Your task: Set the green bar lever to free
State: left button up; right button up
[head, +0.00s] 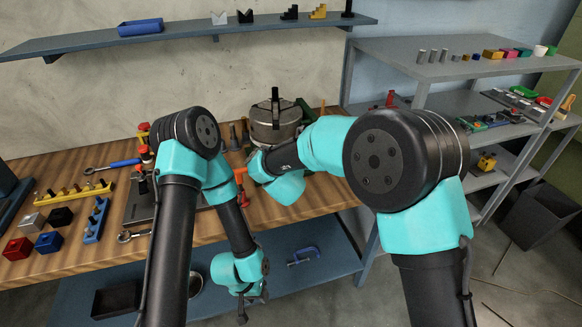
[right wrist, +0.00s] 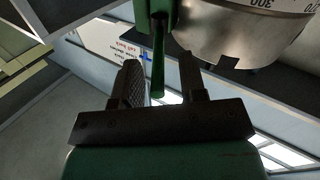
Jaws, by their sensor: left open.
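The green bar lever (right wrist: 158,65) shows in the right wrist view as a thin dark green bar below a green block (right wrist: 165,14). My right gripper (right wrist: 160,76) has its two fingers apart, one on each side of the bar in the picture, with gaps between. I cannot tell how deep the bar sits between them. In the head view my right gripper is hidden behind my arm, near a grey round chuck (head: 275,118). A dark green part (head: 306,110) shows right of the chuck. My left gripper (head: 247,303) is open and empty, low in front of the bench.
A metal ring with graduations (right wrist: 245,25) is close to the right gripper. The wooden bench (head: 100,255) holds coloured blocks, a yellow rack (head: 75,193) and a clamp fixture at left. Grey shelves (head: 390,50) stand at right.

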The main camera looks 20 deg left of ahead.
jog(key=s, duration=1.6)
jog(key=shift+d, duration=0.45)
jog(key=w+d+f+g+y, duration=0.1)
jog(key=w+d+f+g, duration=0.25)
jog(key=d+f, duration=0.7)
jog(key=w+d+f+g, duration=0.2)
jog(key=d+f+g, duration=0.2)
jog(key=d+f, duration=0.7)
jog(key=s+d+f+m+g+y, duration=0.1)
jog(key=s+d+f+m+g, duration=0.3)
jog(key=s+d+f+g, duration=0.5)
jog(key=s+d+f, duration=0.7)
jog(key=s+d, duration=0.1)
jog(key=s, duration=0.3)
jog(key=shift+s+d+f+m+g+y, duration=0.15)
jog(key=shift+d+f+m+g+y, duration=0.15)
jog(key=shift+d+f+g+y, duration=0.1)
